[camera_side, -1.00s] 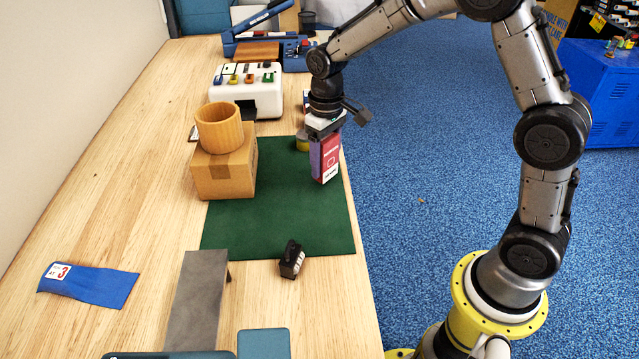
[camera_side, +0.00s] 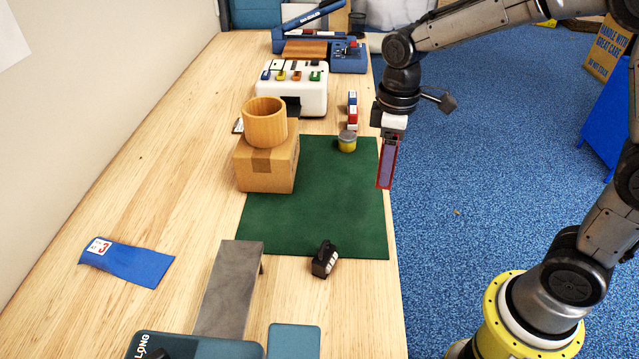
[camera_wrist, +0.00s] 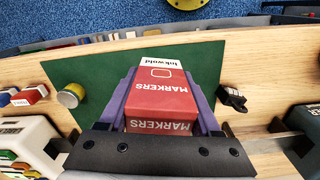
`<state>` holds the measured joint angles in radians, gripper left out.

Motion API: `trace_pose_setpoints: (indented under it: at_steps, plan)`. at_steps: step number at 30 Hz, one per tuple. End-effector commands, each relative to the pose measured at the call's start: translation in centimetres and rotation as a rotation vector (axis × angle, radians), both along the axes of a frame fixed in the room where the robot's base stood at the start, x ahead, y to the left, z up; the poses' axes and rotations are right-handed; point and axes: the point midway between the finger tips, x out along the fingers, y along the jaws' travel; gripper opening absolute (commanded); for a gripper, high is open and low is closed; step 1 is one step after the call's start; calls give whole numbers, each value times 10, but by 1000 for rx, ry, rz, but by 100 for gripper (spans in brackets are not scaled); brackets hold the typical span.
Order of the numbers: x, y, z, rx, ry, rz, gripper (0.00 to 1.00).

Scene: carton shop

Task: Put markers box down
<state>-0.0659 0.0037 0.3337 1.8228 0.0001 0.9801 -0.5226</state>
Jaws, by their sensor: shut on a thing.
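The markers box (camera_wrist: 165,95) is red with a white end, and it is between the purple fingers of my gripper (camera_wrist: 160,85) in the wrist view. My gripper is shut on it. In the side view the box (camera_side: 394,150) hangs upright below my gripper (camera_side: 387,162), largely hidden by a finger. It appears over the right edge of the green mat (camera_side: 310,215), near the table's edge. The mat also shows behind the box in the wrist view (camera_wrist: 205,62). I cannot tell how far the box's bottom is above the surface.
A yellow jar (camera_side: 347,141) and small boxes (camera_side: 352,110) stand at the back right. The mat's middle is clear.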

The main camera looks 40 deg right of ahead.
Motion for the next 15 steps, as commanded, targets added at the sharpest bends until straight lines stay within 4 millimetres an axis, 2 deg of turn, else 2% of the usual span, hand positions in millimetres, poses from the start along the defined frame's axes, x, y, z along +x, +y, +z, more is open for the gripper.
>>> trace_pose_setpoints:
  at_steps: [1, 3, 8, 11, 15]
  plan:
    - [-10, 7, 15, 0, -9, 71, 6]
    - [-22, 14, 29, 0, -5, 143, 6]
    - [-32, 25, 49, 0, -2, 193, 6]
    - [-23, 29, 48, 0, 4, 200, 6]
    - [5, 34, 35, -1, 6, 199, 6]
